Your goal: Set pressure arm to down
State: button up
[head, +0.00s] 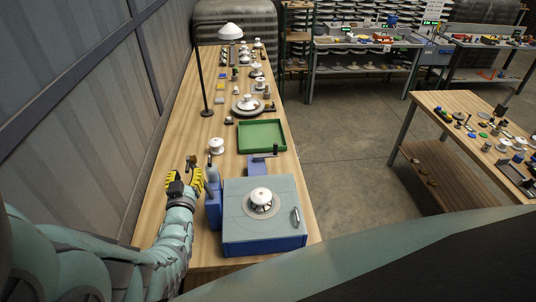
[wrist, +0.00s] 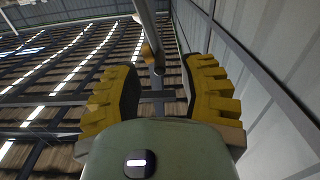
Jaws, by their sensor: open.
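A teal-topped blue press box (head: 235,225) stands on the near end of the wooden bench, with a white insulator (head: 260,196) on its round seat. A blue column (head: 213,205) stands at its left side. A small upright lever (head: 209,163), seemingly the pressure arm, rises above that column; its exact position is hard to tell. My gripper (head: 187,178), with yellow fingers, is just left of this lever, open and apparently empty. In the wrist view my gripper (wrist: 163,72) faces up to the roof, and a grey rod (wrist: 150,35) with a dark end shows between the fingers.
A green tray (head: 262,136) lies behind the box, and a white insulator (head: 216,146) stands left of it. A lamp (head: 204,80) and several insulator parts line the bench farther back. A grey wall (head: 90,110) is close on the left.

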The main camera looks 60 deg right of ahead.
aim_at(188, 166)
jog(key=shift+b+x, duration=0.65)
jog(key=shift+x, duration=0.9)
jog(key=shift+s, duration=0.1)
grip_shut()
